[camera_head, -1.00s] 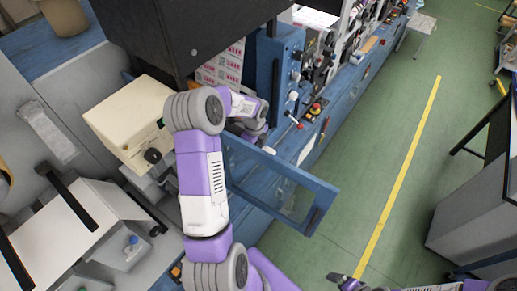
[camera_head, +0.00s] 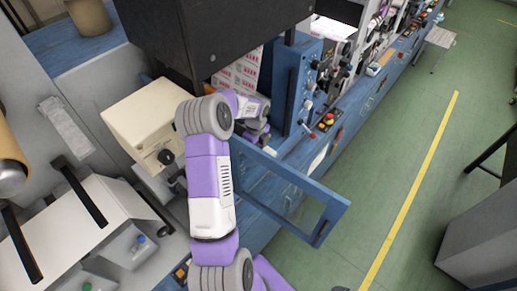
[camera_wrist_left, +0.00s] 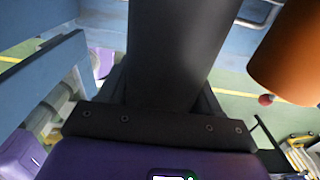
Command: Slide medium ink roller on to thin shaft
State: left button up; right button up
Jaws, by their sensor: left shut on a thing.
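In the left wrist view a dark grey cylinder (camera_wrist_left: 178,50) fills the upper middle and stands out from my left gripper (camera_wrist_left: 160,125). It appears to be the roller; its size class cannot be told. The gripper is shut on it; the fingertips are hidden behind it. In the head view my left arm reaches up beside the cream box, and its wrist (camera_head: 255,132) bends down beside the blue machine panel. The gripper and the held roller are hidden there. I cannot make out the thin shaft in either view. My right gripper is out of view.
A blue-framed clear door (camera_head: 290,195) stands open right of my left arm. A cream box (camera_head: 145,120) is to its left, a black cabinet (camera_head: 190,35) above. An orange-brown cylinder (camera_wrist_left: 290,50) is at right in the wrist view. Green floor (camera_head: 400,150) is free at right.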

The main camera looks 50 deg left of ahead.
pick_arm(q)
jog(key=shift+a, duration=0.1)
jog(key=o, duration=1.3)
jog(key=shift+c, duration=0.2)
notch_tip(320, 180, up, 8)
jog(key=shift+f+b, duration=0.15)
jog(key=shift+b, duration=0.35)
notch_tip(320, 180, down, 8)
jog(key=shift+p, duration=0.6)
jog(key=shift+w+d, duration=0.15)
jog(key=shift+d, duration=0.9)
jog(key=shift+d+r, duration=0.2)
jog(key=shift+d, duration=0.25)
